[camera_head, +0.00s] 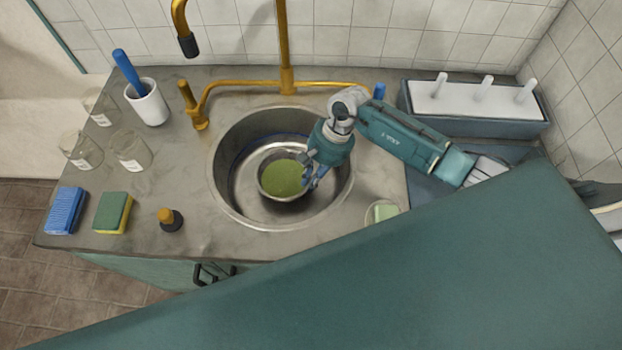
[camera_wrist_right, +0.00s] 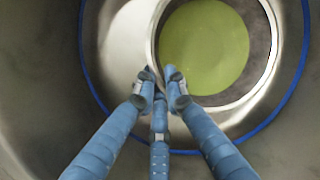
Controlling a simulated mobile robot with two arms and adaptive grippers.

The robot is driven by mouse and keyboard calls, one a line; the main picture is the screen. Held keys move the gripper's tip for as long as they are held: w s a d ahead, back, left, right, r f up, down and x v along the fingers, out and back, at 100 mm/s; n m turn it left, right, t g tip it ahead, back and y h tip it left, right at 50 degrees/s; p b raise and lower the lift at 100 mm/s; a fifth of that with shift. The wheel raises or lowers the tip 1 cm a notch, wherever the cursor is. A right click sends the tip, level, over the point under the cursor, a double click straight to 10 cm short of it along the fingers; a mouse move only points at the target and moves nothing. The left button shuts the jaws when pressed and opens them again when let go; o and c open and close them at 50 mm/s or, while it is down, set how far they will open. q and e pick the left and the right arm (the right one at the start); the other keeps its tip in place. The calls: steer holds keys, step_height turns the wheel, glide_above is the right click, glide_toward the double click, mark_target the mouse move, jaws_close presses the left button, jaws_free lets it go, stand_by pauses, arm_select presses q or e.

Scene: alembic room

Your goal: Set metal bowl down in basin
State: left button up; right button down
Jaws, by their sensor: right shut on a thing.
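The metal bowl (camera_head: 268,195), with green contents, is inside the round metal basin (camera_head: 222,195) of the sink, in the lower middle of it. My right gripper (camera_head: 312,182) reaches into the basin from the right and is shut on the bowl's right rim. In the right wrist view the blue fingers (camera_wrist_right: 161,82) pinch the near rim of the bowl (camera_wrist_right: 152,48), and the green contents lie level. I cannot tell whether the bowl's bottom touches the basin floor. A blue ring (camera_wrist_right: 90,75) runs around the bowl inside the basin. My left gripper is out of view.
A brass faucet (camera_head: 286,75) stands behind the basin. Left on the counter are glass beakers (camera_head: 130,150), a white cup (camera_head: 148,103) with a blue handle, a blue brush (camera_head: 65,210), a sponge (camera_head: 112,212) and a small bottle (camera_head: 170,219). A rack (camera_head: 475,105) stands back right.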

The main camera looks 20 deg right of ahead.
steer(key=c, duration=1.8)
jaws_free()
steer(key=shift+r+p, duration=0.25)
steer(key=shift+p, duration=0.15)
steer(key=shift+w+d+r+b, duration=0.1)
steer(key=shift+d+r+b, duration=0.15)
steer(key=shift+r+b, duration=0.05)
steer(key=shift+b+v, duration=1.2)
steer(key=shift+v, duration=4.35)
steer(key=shift+a, duration=0.1)
